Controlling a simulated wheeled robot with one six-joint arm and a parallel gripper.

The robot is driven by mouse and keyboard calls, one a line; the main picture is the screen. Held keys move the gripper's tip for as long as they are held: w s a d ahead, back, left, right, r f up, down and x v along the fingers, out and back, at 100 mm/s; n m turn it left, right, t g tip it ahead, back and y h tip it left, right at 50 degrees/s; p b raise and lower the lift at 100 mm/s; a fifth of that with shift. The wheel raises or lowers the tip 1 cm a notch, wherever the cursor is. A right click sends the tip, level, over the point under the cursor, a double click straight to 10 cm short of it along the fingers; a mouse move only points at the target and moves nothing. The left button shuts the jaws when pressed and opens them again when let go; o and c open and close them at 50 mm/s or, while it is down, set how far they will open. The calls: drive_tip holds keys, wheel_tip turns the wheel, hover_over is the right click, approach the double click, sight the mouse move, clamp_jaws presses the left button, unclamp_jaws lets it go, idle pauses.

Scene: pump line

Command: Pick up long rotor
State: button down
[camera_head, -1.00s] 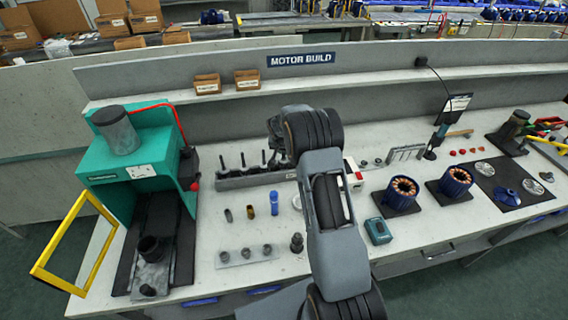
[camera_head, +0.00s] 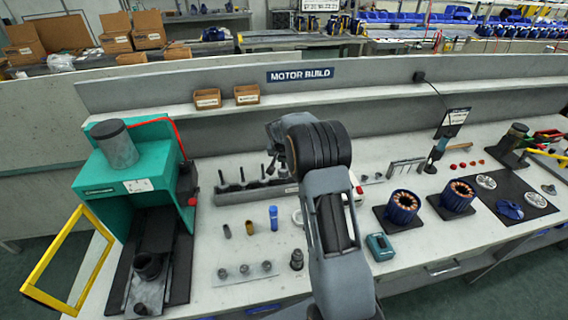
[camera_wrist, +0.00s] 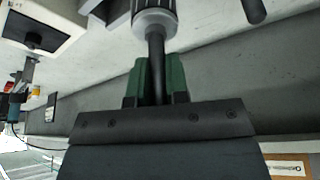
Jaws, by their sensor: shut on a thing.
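In the wrist view my gripper (camera_wrist: 157,78) has its green pads shut on the dark shaft of a rotor (camera_wrist: 155,20). The rotor's ribbed silver-grey body shows at the top edge and is cut off there, so I cannot judge its length. I cannot tell whether the held rotor is clear of the rack.
A teal press (camera_head: 150,175) with a yellow frame stands at the left. Small sleeves and a blue bottle (camera_head: 273,218) stand in front of the rack. Two copper-wound stators (camera_head: 403,205) (camera_head: 458,196) are on the right. A shelf (camera_head: 240,104) runs behind.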

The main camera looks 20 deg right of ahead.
drive_tip(key=s+a+r+b, duration=0.4)
drive_tip(key=s+a+r, duration=0.1)
drive_tip(key=s+r, duration=0.4)
drive_tip(key=s, duration=0.2)
drive_tip(key=shift+s+a, duration=0.35)
drive_tip(key=shift+s, duration=0.05)
